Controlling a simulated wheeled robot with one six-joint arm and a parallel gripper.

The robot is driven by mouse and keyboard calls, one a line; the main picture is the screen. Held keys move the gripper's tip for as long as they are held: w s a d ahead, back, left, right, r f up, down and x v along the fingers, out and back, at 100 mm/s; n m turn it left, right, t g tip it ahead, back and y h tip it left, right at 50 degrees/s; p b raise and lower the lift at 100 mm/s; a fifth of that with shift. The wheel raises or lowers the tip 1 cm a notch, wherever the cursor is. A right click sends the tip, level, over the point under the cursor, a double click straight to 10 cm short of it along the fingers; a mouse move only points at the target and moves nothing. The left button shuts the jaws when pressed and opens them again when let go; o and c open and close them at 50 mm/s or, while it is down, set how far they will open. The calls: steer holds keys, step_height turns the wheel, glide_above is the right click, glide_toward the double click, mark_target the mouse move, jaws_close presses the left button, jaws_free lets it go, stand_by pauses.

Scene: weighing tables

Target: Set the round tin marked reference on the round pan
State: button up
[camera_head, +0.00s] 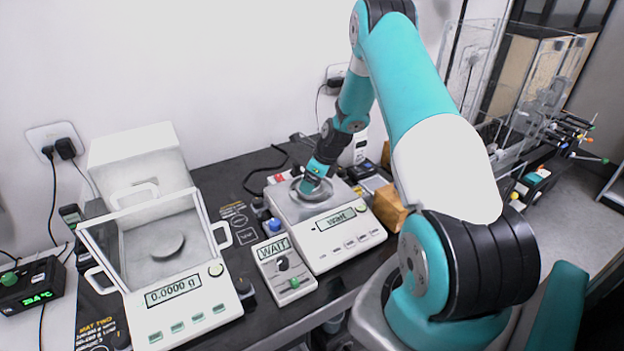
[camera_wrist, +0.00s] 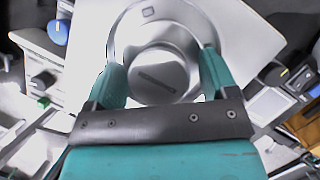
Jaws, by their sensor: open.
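A round metal tin (camera_wrist: 150,58) with a dark label strip sits within the round pan (camera_wrist: 185,22) in the wrist view. The strip's lettering is too small to read. My gripper (camera_wrist: 161,70) is open, with one teal finger on each side of the tin. In the head view my gripper (camera_head: 311,184) is low over the right-hand scale (camera_head: 335,240), and hides most of the tin and pan. That scale's display reads "Wait".
A small unit (camera_head: 285,271) with a knob and green button, also showing "WAIT", stands before the scale. A glass-sided balance (camera_head: 190,318) reading 0.0000 g stands at left. A wooden block (camera_head: 389,208) is close on the right.

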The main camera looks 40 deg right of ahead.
steer(key=a+b+v, duration=0.1)
steer(key=b+v, duration=0.1)
steer(key=v, duration=1)
steer(key=s+a+r+n+y, duration=0.1)
steer(key=a+r+n, duration=0.2)
steer(key=a+n, duration=0.3)
steer(key=a+r+n+g, duration=0.1)
steer(key=a+r+n, duration=0.3)
steer(key=a, duration=0.4)
steer(key=s+a+r+n+y, duration=0.1)
steer(key=a+r+n, duration=0.2)
steer(key=a+n, duration=0.3)
steer(key=s+a+r+n+g, duration=0.1)
steer(key=s+a+r+n, duration=0.2)
steer(key=s+a+n, duration=0.6)
steer(key=s+a+r+n+g, duration=0.2)
steer(key=s+a+n, duration=0.7)
steer(key=s+n, duration=0.4)
steer(key=shift+a+r, duration=0.25)
steer(key=shift+r, duration=0.15)
steer(key=shift+c, duration=0.2)
